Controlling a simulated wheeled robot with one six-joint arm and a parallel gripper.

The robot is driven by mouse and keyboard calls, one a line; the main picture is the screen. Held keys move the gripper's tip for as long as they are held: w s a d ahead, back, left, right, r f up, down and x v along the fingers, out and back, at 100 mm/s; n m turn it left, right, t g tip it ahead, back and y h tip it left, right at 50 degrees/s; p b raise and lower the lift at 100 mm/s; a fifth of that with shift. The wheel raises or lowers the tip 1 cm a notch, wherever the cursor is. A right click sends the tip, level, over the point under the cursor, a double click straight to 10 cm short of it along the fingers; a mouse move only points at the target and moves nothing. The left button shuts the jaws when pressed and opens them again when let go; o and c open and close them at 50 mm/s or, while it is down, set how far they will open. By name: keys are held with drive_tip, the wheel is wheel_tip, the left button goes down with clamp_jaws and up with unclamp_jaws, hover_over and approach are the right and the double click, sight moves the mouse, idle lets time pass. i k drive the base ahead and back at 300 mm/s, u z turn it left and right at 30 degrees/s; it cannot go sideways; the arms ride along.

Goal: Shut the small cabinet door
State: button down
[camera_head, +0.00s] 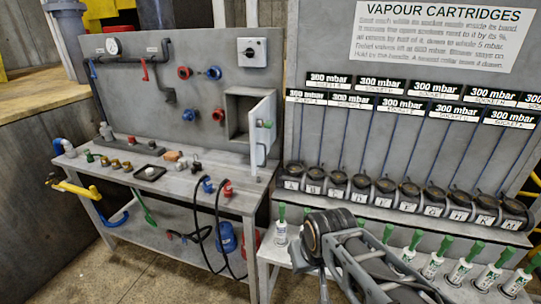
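The small cabinet (240,114) is a grey box set in the upright grey panel above the workbench, at the middle of the view. Its light grey door (262,139) stands open, swung out toward me from the right side, so the dark inside shows. A small green part sits on the door near its upper middle. My dark grey arm (372,266) shows at the bottom, right of the bench and well apart from the door. My gripper's fingertips cannot be made out there, so its opening is unclear.
The workbench (160,190) holds small fittings, with red and blue connectors (208,186) on black hoses below the door. Right of it stands a cartridge rack (400,192) with several sockets and green-topped cartridges (433,263) in front. A yellow-and-blue tool (78,189) juts out at the bench's left.

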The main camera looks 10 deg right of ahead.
sight(259, 136)
drive_tip(key=u, duration=0.9)
drive_tip(key=i, duration=0.7)
drive_tip(key=z, duration=0.3)
